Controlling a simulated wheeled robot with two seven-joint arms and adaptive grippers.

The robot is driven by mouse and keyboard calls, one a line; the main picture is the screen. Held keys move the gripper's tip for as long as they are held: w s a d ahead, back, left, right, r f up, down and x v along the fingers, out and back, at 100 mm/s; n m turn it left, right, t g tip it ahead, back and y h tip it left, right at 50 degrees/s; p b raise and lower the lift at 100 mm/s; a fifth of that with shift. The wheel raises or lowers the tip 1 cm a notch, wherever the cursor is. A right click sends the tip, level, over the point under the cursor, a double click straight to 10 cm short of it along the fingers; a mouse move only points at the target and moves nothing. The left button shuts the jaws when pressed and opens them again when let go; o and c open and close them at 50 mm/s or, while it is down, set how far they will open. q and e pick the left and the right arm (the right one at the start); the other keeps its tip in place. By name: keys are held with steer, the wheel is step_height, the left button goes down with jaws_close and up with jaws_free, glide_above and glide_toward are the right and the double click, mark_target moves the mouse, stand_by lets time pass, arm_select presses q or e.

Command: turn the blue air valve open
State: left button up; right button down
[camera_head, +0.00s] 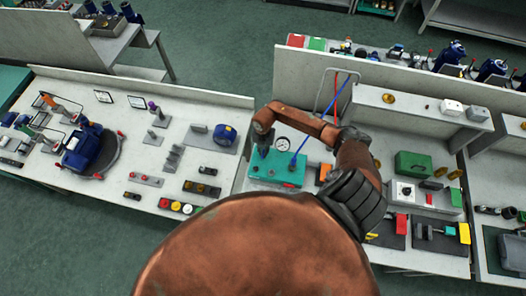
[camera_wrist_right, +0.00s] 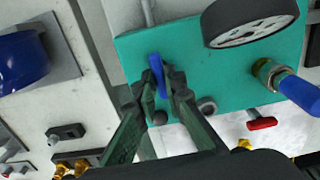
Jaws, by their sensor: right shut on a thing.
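The blue air valve handle (camera_wrist_right: 156,70) shows in the right wrist view as a narrow blue lever on the teal block (camera_wrist_right: 220,75). My right gripper (camera_wrist_right: 163,95) is shut on it, with one finger on each side. In the head view my right gripper (camera_head: 263,148) points down over the left part of the teal block (camera_head: 290,183), and the handle is hidden there. My left gripper is not in view.
A pressure gauge (camera_head: 283,143) and a blue hose (camera_head: 300,150) stand on the block, close to the right of my gripper. A green box (camera_head: 412,164) stands to the right.

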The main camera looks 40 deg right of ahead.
mark_target(263, 152)
steer(key=n+b, duration=0.3)
steer(key=n, duration=0.1)
steer(key=shift+d+f+b, duration=0.1)
steer(key=shift+f+b, duration=0.05)
steer(key=shift+b, duration=0.2)
steer(key=n+b, duration=0.4)
steer(key=n, duration=0.1)
steer(key=n+b, duration=0.4)
steer(key=n, duration=0.1)
steer(key=shift+b, duration=0.4)
steer(key=shift+n+b, duration=1.35)
steer(key=shift+n, duration=0.45)
steer(key=shift+s, duration=0.1)
steer(key=c, duration=2)
jaws_free()
steer(key=shift+r, duration=0.2)
step_height(263, 152, up, 12)
steer(key=shift+f, duration=0.1)
